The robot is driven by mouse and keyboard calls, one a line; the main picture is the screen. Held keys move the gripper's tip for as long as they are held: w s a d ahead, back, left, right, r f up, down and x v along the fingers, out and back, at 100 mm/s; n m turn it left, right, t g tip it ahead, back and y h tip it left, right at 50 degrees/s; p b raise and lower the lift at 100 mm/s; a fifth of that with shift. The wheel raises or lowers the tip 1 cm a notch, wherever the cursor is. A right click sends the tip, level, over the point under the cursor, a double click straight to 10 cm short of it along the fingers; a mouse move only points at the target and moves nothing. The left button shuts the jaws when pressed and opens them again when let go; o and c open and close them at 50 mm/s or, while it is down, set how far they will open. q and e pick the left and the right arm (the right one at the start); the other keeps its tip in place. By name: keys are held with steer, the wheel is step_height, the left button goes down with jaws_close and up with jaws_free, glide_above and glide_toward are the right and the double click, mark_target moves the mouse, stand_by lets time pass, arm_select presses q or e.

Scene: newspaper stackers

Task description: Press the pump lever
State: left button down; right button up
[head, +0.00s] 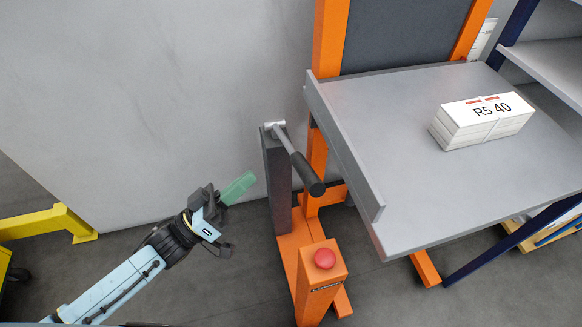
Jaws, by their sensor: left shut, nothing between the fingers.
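The pump lever (302,167) is a metal rod with a black grip, pivoted at the top of a dark post on the orange stacker. It slopes down toward the lower right. My left gripper (243,184) has pale green fingers that are shut and empty. It is to the left of the lever and the dark post, apart from both. My right gripper does not show.
A red button (325,258) tops an orange box in front of the lever. The grey stacker table (400,100) carries a bundled stack of papers (484,119) labelled R5 40. A yellow barrier (45,222) stands at the left. Grey shelves are at the right.

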arm_select(q)
steer(key=shift+s+d+r+g+h, duration=0.2)
steer(key=shift+r+g+h, duration=0.1)
steer(key=shift+r, duration=0.1)
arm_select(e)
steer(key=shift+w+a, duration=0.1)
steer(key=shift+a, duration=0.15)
arm_select(q)
steer(key=x, duration=1)
steer(key=f, duration=0.1)
steer(key=s+f, duration=0.1)
steer(key=d+f, duration=0.1)
steer(key=shift+s+f, duration=0.15)
steer(key=shift+f, duration=0.1)
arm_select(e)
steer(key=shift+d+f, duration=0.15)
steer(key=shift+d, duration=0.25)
